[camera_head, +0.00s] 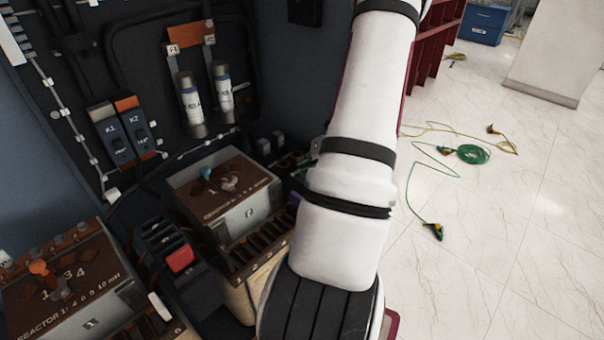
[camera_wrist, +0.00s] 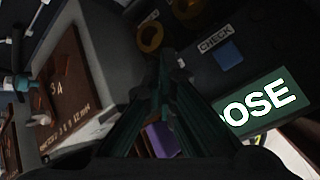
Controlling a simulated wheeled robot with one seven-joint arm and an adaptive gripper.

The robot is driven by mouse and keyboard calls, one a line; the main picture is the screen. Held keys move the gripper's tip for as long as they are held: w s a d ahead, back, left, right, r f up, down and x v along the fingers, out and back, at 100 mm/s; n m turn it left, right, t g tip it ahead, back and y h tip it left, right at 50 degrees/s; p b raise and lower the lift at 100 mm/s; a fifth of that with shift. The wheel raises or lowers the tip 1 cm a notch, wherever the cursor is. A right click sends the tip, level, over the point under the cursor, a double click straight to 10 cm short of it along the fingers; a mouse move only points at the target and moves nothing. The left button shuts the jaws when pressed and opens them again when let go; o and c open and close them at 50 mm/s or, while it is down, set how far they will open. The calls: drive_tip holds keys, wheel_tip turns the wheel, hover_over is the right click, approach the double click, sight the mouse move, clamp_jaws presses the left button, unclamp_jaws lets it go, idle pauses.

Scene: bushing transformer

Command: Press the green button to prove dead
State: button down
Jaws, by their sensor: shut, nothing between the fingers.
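My gripper (camera_wrist: 165,78) shows in the wrist view, its dark fingers brought together with nothing between them. Its tips are over a dark panel. Right of the fingers is a green plate (camera_wrist: 262,103) with white letters ending "OSE", partly covered by a finger; I cannot tell whether it is a button or a label. A "CHECK" label (camera_wrist: 215,40) with a small blue square (camera_wrist: 228,57) sits above it. No clearly green button shows in either view. In the head view my arm hides the gripper and the panel area behind it.
Reactor boxes (camera_head: 228,195) with knobs stand at the left, and a red switch (camera_head: 180,258) is between them. Modules K1 and K2 (camera_head: 122,132) and two cylindrical fuses (camera_head: 205,98) are on the back panel. The floor (camera_head: 500,240) at right has loose green cables (camera_head: 472,153).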

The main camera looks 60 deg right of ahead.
drive_tip(key=shift+f, duration=0.3)
drive_tip(key=shift+f+b, duration=0.45)
drive_tip(key=shift+b, duration=0.1)
idle(0.6)
drive_tip(key=shift+r, duration=0.1)
drive_tip(key=shift+r+p, duration=0.6)
drive_tip(key=shift+r, duration=0.2)
drive_tip(key=shift+r, duration=0.1)
drive_tip(key=shift+r+p, duration=1.75)
drive_tip(key=shift+r, duration=0.65)
